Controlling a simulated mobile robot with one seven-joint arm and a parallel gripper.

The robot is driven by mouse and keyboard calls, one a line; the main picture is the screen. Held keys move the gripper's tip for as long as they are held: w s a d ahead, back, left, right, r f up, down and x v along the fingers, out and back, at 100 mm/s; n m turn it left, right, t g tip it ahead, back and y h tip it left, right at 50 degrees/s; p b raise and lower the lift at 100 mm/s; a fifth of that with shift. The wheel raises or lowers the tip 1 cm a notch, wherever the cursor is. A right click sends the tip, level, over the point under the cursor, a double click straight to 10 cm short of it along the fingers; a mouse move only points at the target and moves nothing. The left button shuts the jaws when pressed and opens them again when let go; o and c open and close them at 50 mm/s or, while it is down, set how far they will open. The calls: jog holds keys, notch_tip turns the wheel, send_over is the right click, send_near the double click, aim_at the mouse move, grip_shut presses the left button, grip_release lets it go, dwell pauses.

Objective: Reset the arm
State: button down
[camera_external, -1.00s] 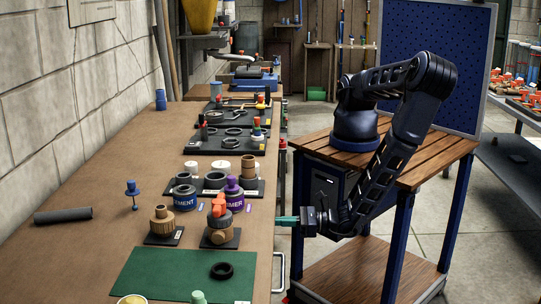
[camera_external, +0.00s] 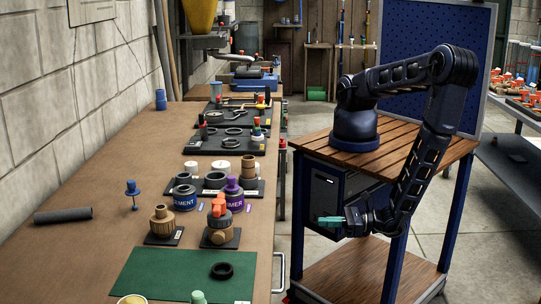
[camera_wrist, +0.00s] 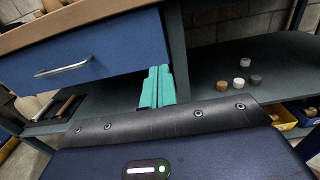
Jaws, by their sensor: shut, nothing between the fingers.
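My gripper (camera_external: 322,221) shows at the lower middle of the external view, in front of my own base and to the right of the workbench (camera_external: 110,190). Its green fingers point left and lie together, with nothing between them. In the wrist view the green fingers (camera_wrist: 156,86) are side by side and shut. They point toward the bench's blue drawer (camera_wrist: 90,55) and the lower shelf. My arm is bent, with its elbow up at the right and the forearm hanging down.
Small caps (camera_wrist: 245,80) sit on the lower shelf. Open floor lies between bench and gripper.

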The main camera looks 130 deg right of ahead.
jog(key=s+d+r+m+g+y, duration=0.1)
jog(key=d+r+m+g, duration=0.35)
jog(key=r, duration=0.35)
jog(key=d+r+m+g+y, duration=0.1)
jog(key=d+r+m+g, duration=0.4)
jog(key=r, duration=0.4)
jog(key=s+d+r+m+g+y, duration=0.1)
jog(key=d+r+m+g, duration=0.3)
jog(key=r+m, duration=0.3)
jog(key=s+d+r+m+t+y, duration=0.1)
jog(key=s+d+r+m+y, duration=0.1)
jog(key=s+r, duration=0.3)
jog(key=s+d+r+m+t+y, duration=0.2)
jog(key=s+d+r+m+y, duration=0.1)
jog(key=r, duration=0.7)
jog(key=s+d+r+m+t+y, duration=0.2)
jog(key=s+d+r+m+y, duration=0.1)
jog(key=s+r, duration=0.4)
jog(key=shift+s+r+m+y, duration=0.15)
jog(key=shift+r+m+y, duration=0.65)
jog(key=shift+m, duration=0.45)
jog(key=shift+f, duration=0.15)
